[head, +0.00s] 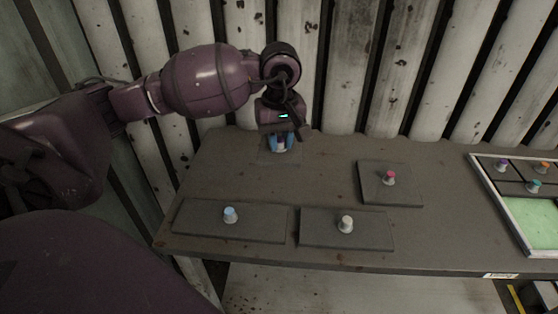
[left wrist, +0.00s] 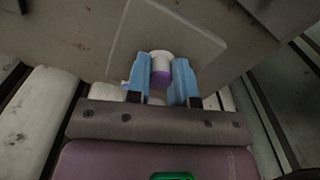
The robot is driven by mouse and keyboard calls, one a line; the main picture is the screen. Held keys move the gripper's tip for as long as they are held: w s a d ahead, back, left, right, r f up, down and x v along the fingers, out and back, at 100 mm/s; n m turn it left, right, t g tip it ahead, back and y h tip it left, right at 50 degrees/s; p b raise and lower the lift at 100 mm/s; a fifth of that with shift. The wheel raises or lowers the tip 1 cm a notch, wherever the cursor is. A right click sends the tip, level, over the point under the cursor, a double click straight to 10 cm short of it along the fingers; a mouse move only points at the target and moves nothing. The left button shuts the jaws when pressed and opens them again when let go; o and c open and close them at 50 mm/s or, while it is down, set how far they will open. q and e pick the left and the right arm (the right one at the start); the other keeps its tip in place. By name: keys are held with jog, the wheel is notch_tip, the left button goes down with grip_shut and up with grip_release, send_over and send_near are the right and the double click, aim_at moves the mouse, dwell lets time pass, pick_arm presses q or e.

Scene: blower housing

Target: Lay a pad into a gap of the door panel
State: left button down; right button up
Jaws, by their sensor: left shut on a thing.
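My left gripper (head: 281,141) is at the back of the table, its blue fingers shut on the white and purple knob (left wrist: 160,68) of a small grey pad (left wrist: 190,35). In the head view this pad (head: 282,158) shows faintly under the fingers; I cannot tell whether it touches the table. Other grey pads lie on the table: a long one (head: 262,225) with a light blue knob, one (head: 375,235) with a white knob, and one (head: 405,195) with a pink knob. The door panel (head: 486,188) is at the right, partly cut off. My right gripper is out of view.
The panel holds pads with purple (head: 501,163), orange (head: 543,167) and teal (head: 535,186) knobs. A bare green area (head: 535,222) shows in its front part. A corrugated wall (head: 345,70) stands close behind the table (head: 450,240). The tabletop between the pink-knobbed pad and the panel is clear.

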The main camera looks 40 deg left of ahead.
aim_at(280, 139)
pick_arm(q)
notch_tip(280, 139, up, 8)
jog(key=shift+r, duration=0.9)
notch_tip(280, 139, up, 5)
jog(key=shift+p, duration=1)
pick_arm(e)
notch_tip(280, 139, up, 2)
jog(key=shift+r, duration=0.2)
pick_arm(q)
jog(key=shift+f, duration=0.1)
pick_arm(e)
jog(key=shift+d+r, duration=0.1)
